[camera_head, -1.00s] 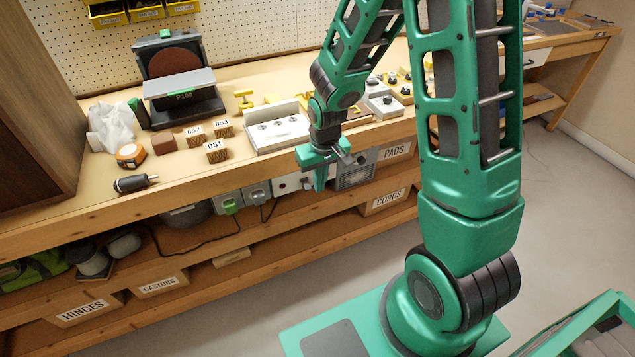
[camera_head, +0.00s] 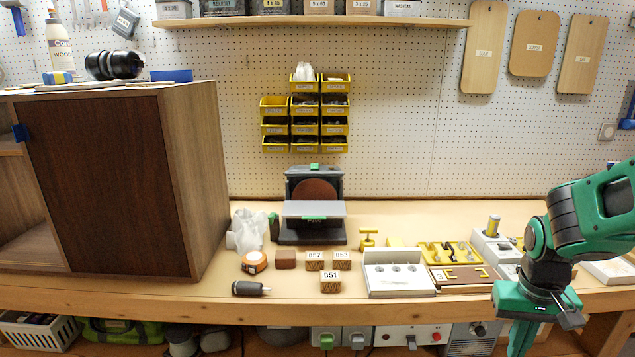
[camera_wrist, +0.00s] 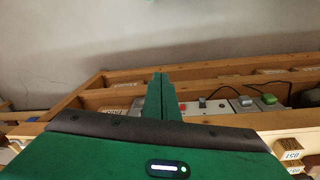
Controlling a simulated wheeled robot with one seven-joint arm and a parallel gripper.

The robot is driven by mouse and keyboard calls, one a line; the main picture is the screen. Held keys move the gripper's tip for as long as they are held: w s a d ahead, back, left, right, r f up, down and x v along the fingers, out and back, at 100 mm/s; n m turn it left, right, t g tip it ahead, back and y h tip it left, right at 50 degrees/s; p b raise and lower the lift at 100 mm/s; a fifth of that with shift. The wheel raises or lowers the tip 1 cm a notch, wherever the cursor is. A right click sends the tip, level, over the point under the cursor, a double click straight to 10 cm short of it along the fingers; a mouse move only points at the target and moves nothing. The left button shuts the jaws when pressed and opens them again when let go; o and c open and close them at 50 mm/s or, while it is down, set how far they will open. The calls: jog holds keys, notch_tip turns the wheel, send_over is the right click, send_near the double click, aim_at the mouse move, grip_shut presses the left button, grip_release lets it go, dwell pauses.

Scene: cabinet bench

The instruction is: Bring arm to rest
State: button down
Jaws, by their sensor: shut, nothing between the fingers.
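My green gripper (camera_head: 522,335) hangs at the lower right in the head view, in front of the bench's front edge, pointing down. Its fingertips run near the bottom of the picture. In the wrist view my gripper (camera_wrist: 162,98) shows its two green fingers close together, with nothing between them. My arm bends in from the right edge of the head view. The gripper is apart from the items on the bench.
The wooden bench (camera_head: 190,302) holds small blocks (camera_head: 330,286), a white tray (camera_head: 400,292), a disc sander (camera_head: 312,235) and a screwdriver-like tool (camera_head: 250,288). A brown cabinet (camera_head: 120,185) stands at left. A shelf (camera_head: 315,21) and yellow bins (camera_head: 305,130) are above.

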jog(key=s+d+r+m, duration=0.1)
jog(key=s+r, duration=0.2)
jog(key=s, duration=0.4)
jog(key=s+d+r+m+y, duration=0.1)
jog(key=s+r+m, duration=0.1)
jog(key=s+r, duration=0.2)
jog(key=s, duration=0.3)
jog(key=shift+s+g, duration=0.25)
jog(key=shift+g, duration=0.05)
jog(key=shift+d, duration=0.1)
jog(key=shift+w+f, duration=0.3)
jog(key=shift+w, duration=0.35)
